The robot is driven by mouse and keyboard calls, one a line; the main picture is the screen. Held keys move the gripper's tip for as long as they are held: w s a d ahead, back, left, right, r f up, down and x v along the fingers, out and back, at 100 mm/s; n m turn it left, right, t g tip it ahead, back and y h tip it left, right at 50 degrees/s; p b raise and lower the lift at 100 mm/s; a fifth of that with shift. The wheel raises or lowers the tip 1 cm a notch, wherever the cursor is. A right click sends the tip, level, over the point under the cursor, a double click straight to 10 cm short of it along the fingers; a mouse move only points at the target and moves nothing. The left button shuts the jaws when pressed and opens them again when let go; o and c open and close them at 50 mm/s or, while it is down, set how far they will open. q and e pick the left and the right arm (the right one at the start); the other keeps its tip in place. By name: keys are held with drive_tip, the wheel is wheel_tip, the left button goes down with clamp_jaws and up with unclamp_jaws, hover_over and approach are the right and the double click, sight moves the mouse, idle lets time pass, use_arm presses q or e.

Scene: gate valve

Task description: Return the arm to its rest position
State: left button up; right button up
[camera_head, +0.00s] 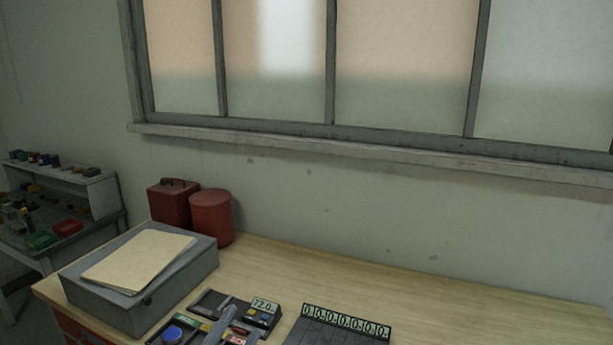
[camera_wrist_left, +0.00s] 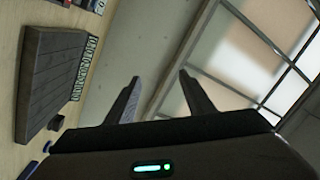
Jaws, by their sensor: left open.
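My right gripper is in neither view. No gate valve shows in either view.
The wooden bench (camera_head: 440,305) is bare at right. A counter panel (camera_head: 320,328) and a display panel (camera_head: 205,300) lie near the front. A grey box (camera_head: 185,283) with folders, a red can (camera_head: 212,218) and a red container (camera_head: 170,207) stand at left. A window is behind.

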use_arm(q)
drive_tip(key=s+a+f+n+g+y, duration=0.2)
drive_tip(key=s+a+f+n+g, duration=0.25)
drive_tip(key=f, duration=0.45)
drive_tip(key=s+a+f+n+g+y, duration=0.3)
drive_tip(key=s+f, duration=0.3)
drive_tip(key=f, duration=0.3)
drive_tip(key=s+a+f+n+g, duration=0.15)
drive_tip(key=s+f+g, duration=0.3)
drive_tip(key=s, duration=0.65)
drive_tip(key=s+f+n+g, duration=0.3)
drive_tip(key=s+f, duration=0.3)
drive_tip(key=s, duration=0.4)
wheel_tip(320, 180, down, 35)
drive_tip(key=s+g+b, duration=0.1)
drive_tip(key=s+b, duration=0.1)
drive_tip(key=b, duration=0.3)
drive_tip(key=s+a+f+g+b, duration=0.1)
drive_tip(key=s+a+f+b, duration=0.2)
drive_tip(key=s+f, duration=1.5)
drive_tip(key=shift+a+f+m+g+b, duration=0.25)
drive_tip(key=shift+f+b, duration=0.75)
drive_tip(key=shift+f, duration=0.7)
